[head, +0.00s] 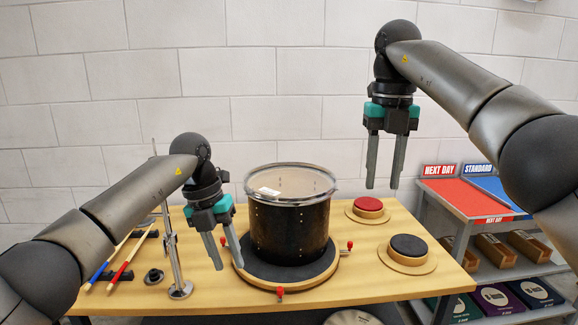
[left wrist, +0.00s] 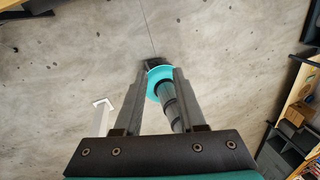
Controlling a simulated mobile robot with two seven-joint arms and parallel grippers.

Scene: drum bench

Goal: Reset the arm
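My left gripper (head: 230,267) points down over the bench, just left of the drum (head: 290,225). Its two fingers are apart with nothing held between them; they also show apart in the left wrist view (left wrist: 160,85). My right gripper (head: 383,187) hangs in the air above and to the right of the drum, well clear of the bench. Its fingers are parallel, apart and empty. The dark drum has a clear top and a metal rim, and stands upright on a round black pad.
The wooden bench (head: 350,285) also holds a red pad (head: 368,206), a black pad (head: 408,246), a metal stand (head: 177,262) and drumsticks with blue and red bands (head: 122,272) at left. A shelf with a red top (head: 462,198) stands at right.

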